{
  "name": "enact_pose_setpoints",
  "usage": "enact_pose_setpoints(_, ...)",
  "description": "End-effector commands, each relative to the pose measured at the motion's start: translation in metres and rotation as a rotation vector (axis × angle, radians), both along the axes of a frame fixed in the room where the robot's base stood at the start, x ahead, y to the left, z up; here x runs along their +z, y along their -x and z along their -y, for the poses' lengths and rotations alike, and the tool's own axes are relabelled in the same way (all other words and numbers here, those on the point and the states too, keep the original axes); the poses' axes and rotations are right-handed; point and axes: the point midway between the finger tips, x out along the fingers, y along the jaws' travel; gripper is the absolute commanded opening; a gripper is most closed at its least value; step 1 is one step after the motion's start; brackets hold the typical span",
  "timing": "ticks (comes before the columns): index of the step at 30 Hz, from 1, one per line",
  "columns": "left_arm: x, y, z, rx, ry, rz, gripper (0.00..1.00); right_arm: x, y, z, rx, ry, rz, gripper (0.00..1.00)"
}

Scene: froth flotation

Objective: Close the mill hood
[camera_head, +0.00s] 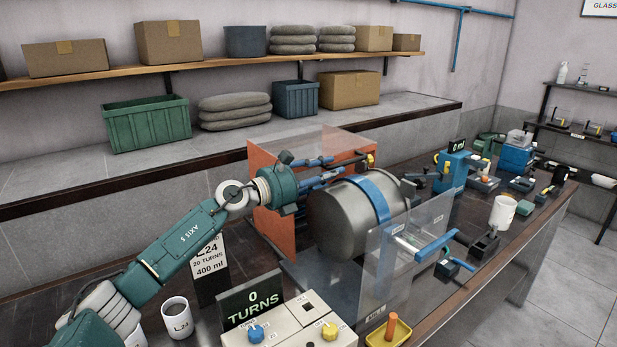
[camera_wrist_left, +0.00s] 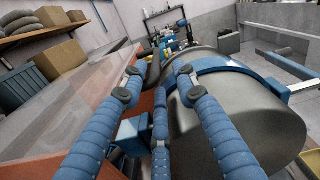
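The drum is exposed on top in the head view. A clear panel (camera_head: 385,275) with a blue handle (camera_head: 437,246) stands at the drum's front right. Another clear panel (camera_head: 285,150) shows behind the drum, by the orange panels. My left gripper (camera_head: 335,170) is above and behind the drum, away from the blue handle. In the left wrist view its blue fingers (camera_wrist_left: 158,85) are spread and empty, with the drum (camera_wrist_left: 240,120) to their right. My right gripper is not in view.
A control box (camera_head: 295,325) with a "0 TURNS" sign (camera_head: 252,305) stands in front of the mill. A cup (camera_head: 177,318), an L24 card (camera_head: 210,265) and a yellow tray (camera_head: 390,333) are nearby. A white cup (camera_head: 502,212) and several small instruments crowd the bench at right.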

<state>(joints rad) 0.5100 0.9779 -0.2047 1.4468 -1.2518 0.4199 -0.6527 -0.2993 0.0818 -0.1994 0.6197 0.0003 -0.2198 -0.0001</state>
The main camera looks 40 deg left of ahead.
Motion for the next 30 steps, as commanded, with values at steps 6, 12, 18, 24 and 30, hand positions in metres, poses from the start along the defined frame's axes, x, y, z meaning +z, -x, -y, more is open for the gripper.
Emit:
enact_pose_setpoints(6, -0.002, 0.037, -0.012, -0.001, -0.003, -0.005, 0.29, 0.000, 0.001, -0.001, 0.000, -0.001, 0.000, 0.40)
enact_pose_setpoints(12, -0.002, 0.061, -0.021, -0.001, 0.000, -0.004, 0.29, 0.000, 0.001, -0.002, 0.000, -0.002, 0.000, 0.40)
enact_pose_setpoints(18, 0.000, 0.074, -0.026, 0.000, -0.002, -0.002, 0.29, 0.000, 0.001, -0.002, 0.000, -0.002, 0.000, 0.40)
enact_pose_setpoints(24, 0.001, 0.077, -0.027, 0.000, -0.002, 0.000, 0.29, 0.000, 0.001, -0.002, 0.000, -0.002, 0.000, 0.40)
enact_pose_setpoints(30, 0.001, 0.077, -0.027, 0.000, -0.002, 0.001, 0.33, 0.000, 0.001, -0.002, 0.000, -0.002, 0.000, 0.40)
